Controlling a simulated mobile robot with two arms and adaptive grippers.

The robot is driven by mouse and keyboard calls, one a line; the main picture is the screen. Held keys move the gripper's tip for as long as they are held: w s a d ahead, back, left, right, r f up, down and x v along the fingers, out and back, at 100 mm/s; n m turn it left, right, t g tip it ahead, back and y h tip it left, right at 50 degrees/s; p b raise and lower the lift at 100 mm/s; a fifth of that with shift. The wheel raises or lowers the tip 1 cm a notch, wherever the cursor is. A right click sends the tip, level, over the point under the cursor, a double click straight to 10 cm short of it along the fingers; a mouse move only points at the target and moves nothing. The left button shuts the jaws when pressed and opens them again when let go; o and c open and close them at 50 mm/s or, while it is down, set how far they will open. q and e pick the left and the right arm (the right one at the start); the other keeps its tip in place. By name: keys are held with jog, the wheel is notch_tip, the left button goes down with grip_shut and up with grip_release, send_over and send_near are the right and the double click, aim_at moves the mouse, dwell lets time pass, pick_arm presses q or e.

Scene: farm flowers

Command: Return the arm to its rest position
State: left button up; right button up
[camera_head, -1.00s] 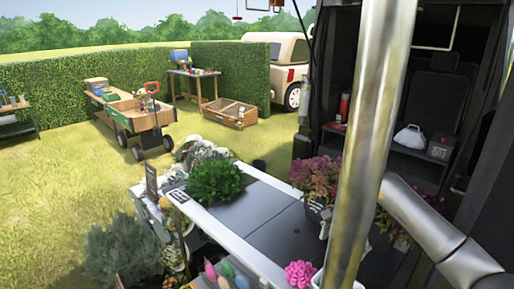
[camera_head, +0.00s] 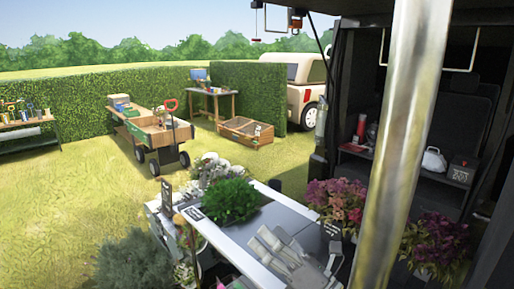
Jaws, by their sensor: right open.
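My right gripper (camera_head: 272,246) shows low in the head view as a pale grey shape over the dark top of the flower stall table (camera_head: 238,236). Its fingers point up and to the left. It is open, and nothing shows between the fingers. A leafy green plant (camera_head: 230,200) stands on the table to the left of the gripper. Pink and purple flowers (camera_head: 338,199) stand to its right. Most of my right arm is out of the picture, and my left gripper does not show.
A thick metallic pole (camera_head: 402,150) crosses the right side in front. A cart (camera_head: 158,135) and a wooden crate (camera_head: 246,130) stand on the open grass.

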jog(key=d+f+m+t+h, duration=0.55)
jog(key=d+m+h, duration=0.65)
jog(key=m, duration=0.7)
jog(key=s+d+f+m+g+h, duration=0.3)
jog(key=s+f+m, duration=0.15)
jog(key=f, duration=0.25)
jog(key=s+d+f+m+g+h, duration=0.3)
jog(key=f+m+g, duration=0.1)
jog(key=f+m, duration=0.25)
jog(key=s+f+m+g+y, duration=0.1)
jog(key=s+f+m+g, duration=0.2)
jog(key=s, duration=0.4)
jog(key=s+f+m+g, duration=0.1)
jog(key=s+f+g, duration=0.35)
jog(key=s, duration=0.35)
jog(key=s+f+m+g+y, duration=0.1)
jog(key=s+f+m+g, duration=0.1)
jog(key=s+f, duration=0.4)
jog(key=s+f+g, duration=0.2)
jog(key=s+f, duration=0.1)
jog(key=f, duration=2.3)
jog(key=s+d+f+b, duration=0.1)
jog(key=s+d+f, duration=0.1)
jog(key=s+f, duration=1.4)
jog(key=shift+s+d+g, duration=0.15)
jog(key=shift+d+g, duration=0.2)
jog(key=shift+g, duration=0.05)
